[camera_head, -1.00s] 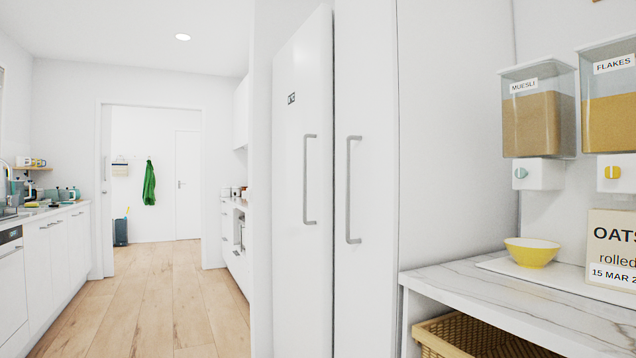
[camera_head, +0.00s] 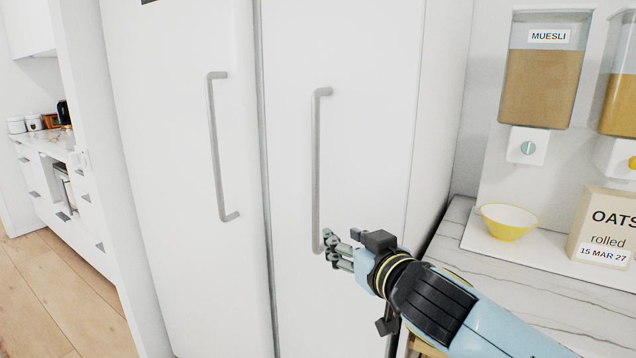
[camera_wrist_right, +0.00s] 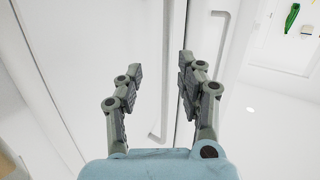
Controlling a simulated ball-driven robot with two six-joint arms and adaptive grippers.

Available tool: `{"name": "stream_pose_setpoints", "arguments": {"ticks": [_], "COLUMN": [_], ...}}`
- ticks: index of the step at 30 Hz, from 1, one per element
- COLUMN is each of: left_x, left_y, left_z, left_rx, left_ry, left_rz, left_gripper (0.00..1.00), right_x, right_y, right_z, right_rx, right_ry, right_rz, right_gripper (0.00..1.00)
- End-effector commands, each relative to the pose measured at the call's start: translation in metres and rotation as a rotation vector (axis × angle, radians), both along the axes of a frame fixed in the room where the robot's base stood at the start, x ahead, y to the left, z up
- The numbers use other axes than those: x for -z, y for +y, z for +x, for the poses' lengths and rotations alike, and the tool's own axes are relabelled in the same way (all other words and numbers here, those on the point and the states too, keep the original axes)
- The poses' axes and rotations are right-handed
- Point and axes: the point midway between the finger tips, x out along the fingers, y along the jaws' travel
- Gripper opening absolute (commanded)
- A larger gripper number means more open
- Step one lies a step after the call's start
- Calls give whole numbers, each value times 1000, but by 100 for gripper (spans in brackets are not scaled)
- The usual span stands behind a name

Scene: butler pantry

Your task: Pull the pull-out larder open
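Two tall white fronts stand side by side, each with a long grey vertical bar handle. The right front (camera_head: 370,150) is flush beside its neighbour and looks closed; I take it as the pull-out larder. Its handle (camera_head: 317,160) also shows in the right wrist view (camera_wrist_right: 166,85), lying between the spread fingers. My right gripper (camera_head: 334,246) is at the lower end of this handle, its fingers open (camera_wrist_right: 160,64). Whether it touches the bar I cannot tell. My left gripper is not in view.
The left front (camera_head: 180,180) has its own handle (camera_head: 217,145) close by. At right, a marble-look counter (camera_head: 490,260) carries a yellow bowl (camera_head: 508,221) and an oats box (camera_head: 605,225) below dispensers (camera_head: 543,75). Wooden floor (camera_head: 65,300) is clear at left.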

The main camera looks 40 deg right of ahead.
Motion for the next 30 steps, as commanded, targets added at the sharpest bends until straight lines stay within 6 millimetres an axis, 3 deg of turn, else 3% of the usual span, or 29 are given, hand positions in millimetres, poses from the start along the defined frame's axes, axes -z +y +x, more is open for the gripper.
{"name": "stream_pose_setpoints", "arguments": {"ticks": [1, 3, 6, 11, 21, 30], "left_x": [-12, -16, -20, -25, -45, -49], "left_y": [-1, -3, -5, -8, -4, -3], "left_z": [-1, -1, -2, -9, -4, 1], "left_rx": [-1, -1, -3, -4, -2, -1], "left_ry": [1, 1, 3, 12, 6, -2], "left_rz": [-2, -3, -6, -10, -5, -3], "left_gripper": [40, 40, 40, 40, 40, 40], "right_x": [-40, -72, -97, -104, -103, -100], "right_y": [3, 7, 9, 6, -6, -11], "right_z": [0, 0, 0, 17, 81, 104], "right_rx": [-4, -5, -6, -7, -7, -9], "right_ry": [-53, -110, -153, -167, -164, -163], "right_rz": [3, 10, 16, 19, 18, 19], "right_gripper": [38, 38, 38, 38, 38, 38]}}
